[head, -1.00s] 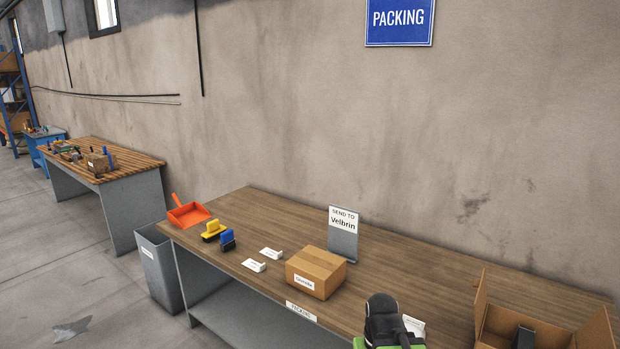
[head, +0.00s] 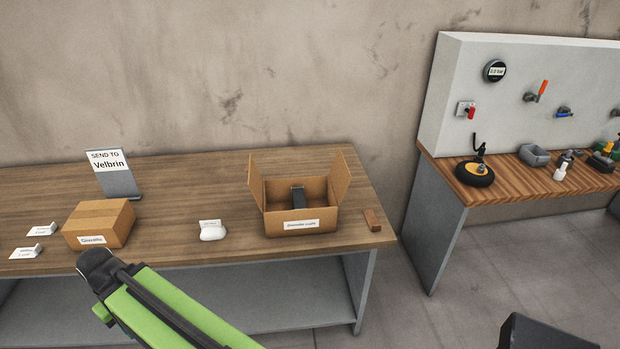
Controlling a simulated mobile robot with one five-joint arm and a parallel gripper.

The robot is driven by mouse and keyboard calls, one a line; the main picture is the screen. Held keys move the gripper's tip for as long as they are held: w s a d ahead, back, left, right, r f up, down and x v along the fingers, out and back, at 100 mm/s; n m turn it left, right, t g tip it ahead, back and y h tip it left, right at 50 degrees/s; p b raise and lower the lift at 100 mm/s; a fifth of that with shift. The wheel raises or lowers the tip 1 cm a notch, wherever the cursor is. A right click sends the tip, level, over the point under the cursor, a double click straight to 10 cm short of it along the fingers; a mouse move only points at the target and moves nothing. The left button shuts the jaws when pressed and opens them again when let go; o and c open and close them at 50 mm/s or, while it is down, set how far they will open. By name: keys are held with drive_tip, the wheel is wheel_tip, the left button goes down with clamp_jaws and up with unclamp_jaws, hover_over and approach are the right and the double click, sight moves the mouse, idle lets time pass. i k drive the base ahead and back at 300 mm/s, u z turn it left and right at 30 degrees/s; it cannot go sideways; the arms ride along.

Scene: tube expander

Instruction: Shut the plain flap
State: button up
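An open cardboard box (head: 270,221) stands toward the right end of the packing bench, with a white label on its front. Its left flap (head: 256,184) and right flap (head: 340,178) stand up. No marking shows on the sides of the flaps I see, so I cannot tell which one is the plain flap. A dark upright block (head: 298,198) is inside the box. My green arm reaches in from the bottom, left of the box and apart from it. Its black upper end looks like a joint; no gripper fingers show.
On the bench (head: 180,176) are a closed carton (head: 98,223), a "SEND TO Velbrin" sign (head: 112,174), a white rounded item (head: 213,232) and small cards (head: 26,251). A second workbench (head: 520,196) stands beyond a floor gap.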

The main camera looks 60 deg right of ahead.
sight(340, 176)
drive_tip(key=u, duration=1.25)
drive_tip(key=k, duration=2.3)
drive_tip(key=z, duration=1.7)
drive_tip(key=i, duration=0.4)
drive_tip(key=z, duration=0.35)
drive_tip(key=k, duration=0.45)
drive_tip(key=u, duration=0.05)
